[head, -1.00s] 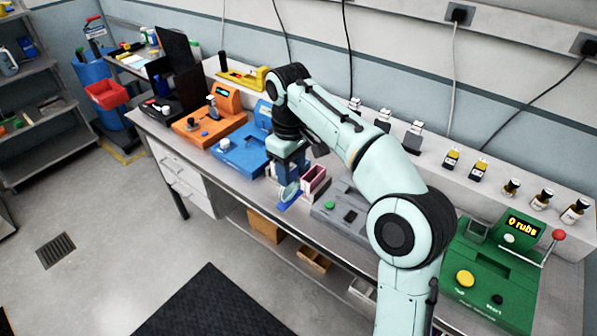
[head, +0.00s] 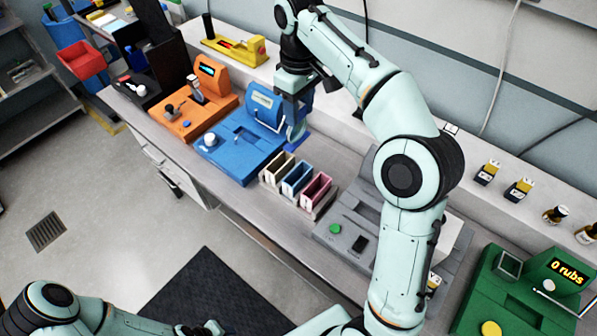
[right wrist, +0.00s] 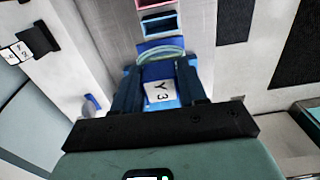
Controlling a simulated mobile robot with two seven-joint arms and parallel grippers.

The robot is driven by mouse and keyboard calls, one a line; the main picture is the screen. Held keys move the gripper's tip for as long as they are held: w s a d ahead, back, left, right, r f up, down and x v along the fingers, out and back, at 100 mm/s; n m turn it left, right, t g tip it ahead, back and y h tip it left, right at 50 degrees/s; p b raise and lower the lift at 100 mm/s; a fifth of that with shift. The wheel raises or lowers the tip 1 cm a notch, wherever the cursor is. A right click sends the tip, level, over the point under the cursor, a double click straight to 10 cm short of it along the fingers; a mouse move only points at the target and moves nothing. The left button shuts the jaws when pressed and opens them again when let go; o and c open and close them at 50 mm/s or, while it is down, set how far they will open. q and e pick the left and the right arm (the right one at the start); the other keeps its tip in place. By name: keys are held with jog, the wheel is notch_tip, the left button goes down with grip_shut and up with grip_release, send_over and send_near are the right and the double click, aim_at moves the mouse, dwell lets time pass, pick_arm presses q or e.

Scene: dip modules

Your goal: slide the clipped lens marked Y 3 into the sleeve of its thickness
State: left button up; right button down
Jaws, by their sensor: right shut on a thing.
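My right gripper (head: 296,108) is shut on the blue clip of a round, clear lens (head: 297,132). In the right wrist view the clip's white label (right wrist: 160,92) reads Y 3, and the lens (right wrist: 160,54) sticks out beyond the fingers. Three open-topped sleeves stand in a row on the bench: cream (head: 279,167), blue (head: 297,178) and pink (head: 316,188). The lens is behind them in the head view, apart from them. The right wrist view shows the pink sleeve (right wrist: 157,4) and blue sleeve (right wrist: 160,24) ahead of the lens. My left gripper cannot be made out.
A blue machine (head: 240,145) stands left of the sleeves, with an orange one (head: 195,112) beyond. A grey device with a green button (head: 335,229) is to their right. A green machine reading 0 rubs (head: 530,290) is at far right. Clipped pieces (head: 487,173) stand on the back ledge.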

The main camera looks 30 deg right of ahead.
aim_at(300, 143)
jog(key=shift+w+f, duration=0.1)
jog(key=shift+f, duration=0.25)
jog(key=f+b, duration=0.1)
jog(key=f, duration=0.1)
jog(key=f+b, duration=0.1)
jog(key=f, duration=0.2)
jog(key=s+f+b, duration=0.1)
jog(key=f, duration=0.2)
jog(key=shift+a, duration=0.1)
pick_arm(q)
jog(key=s+f+b, duration=0.2)
jog(key=s+f, duration=0.4)
jog(key=f, duration=0.1)
jog(key=shift+s+g, duration=0.15)
jog(key=shift+g, duration=0.25)
pick_arm(e)
jog(key=shift+w+f, duration=0.2)
jog(key=shift+f, duration=2.6)
jog(key=shift+w+f, duration=0.15)
jog(key=shift+f, duration=2.6)
jog(key=shift+f, duration=0.1)
jog(key=shift+f, duration=0.15)
jog(key=c, duration=0.6)
grip_release()
